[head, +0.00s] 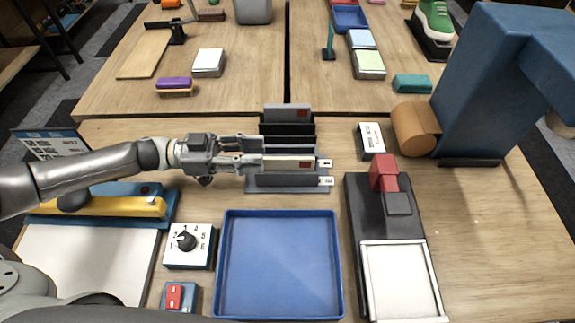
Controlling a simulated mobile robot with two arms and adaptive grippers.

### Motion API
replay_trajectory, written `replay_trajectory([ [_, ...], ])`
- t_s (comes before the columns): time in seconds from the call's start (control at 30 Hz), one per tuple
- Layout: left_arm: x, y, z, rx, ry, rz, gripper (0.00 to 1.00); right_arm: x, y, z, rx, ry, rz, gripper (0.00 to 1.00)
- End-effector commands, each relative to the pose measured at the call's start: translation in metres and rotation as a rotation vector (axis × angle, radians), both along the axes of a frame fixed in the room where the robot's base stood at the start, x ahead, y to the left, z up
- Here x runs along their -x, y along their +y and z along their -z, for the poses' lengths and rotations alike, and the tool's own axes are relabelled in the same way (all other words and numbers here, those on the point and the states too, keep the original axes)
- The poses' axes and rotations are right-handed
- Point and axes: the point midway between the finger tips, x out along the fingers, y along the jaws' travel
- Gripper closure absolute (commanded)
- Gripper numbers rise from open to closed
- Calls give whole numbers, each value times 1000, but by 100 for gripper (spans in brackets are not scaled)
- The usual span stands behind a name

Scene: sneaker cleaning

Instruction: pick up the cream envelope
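A cream envelope (283,163) with a red stamp stands in a slotted grey rack (288,189) in the middle of the near table. My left gripper (261,152) reaches in from the left, at the left end of the cream envelope. Its two fingers look parted, one farther back and one nearer. The lower fingertip overlaps the envelope's left end in the picture; I cannot tell whether they touch. My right gripper is not in view.
A blue tray (280,313) lies in front of the rack. A dial box (188,246) and a red switch (176,297) are to its left. A black stand with a white panel (401,281) is to its right. A large blue machine (490,85) rises at the right.

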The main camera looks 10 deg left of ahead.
Motion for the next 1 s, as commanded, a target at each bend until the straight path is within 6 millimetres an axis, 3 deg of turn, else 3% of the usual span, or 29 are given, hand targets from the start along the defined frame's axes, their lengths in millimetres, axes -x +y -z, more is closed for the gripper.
replay_trajectory([
  [0.13, 0, -1, 24, 0, 1, 0, 67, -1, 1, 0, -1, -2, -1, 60],
  [0.37, -4, -19, 20, 2, -2, 2, 67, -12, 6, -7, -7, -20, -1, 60],
  [0.7, -14, -69, 20, 1, -1, 1, 67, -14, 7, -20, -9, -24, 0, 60],
  [1.0, -15, -74, 21, 0, -1, 0, 67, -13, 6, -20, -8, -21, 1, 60],
])
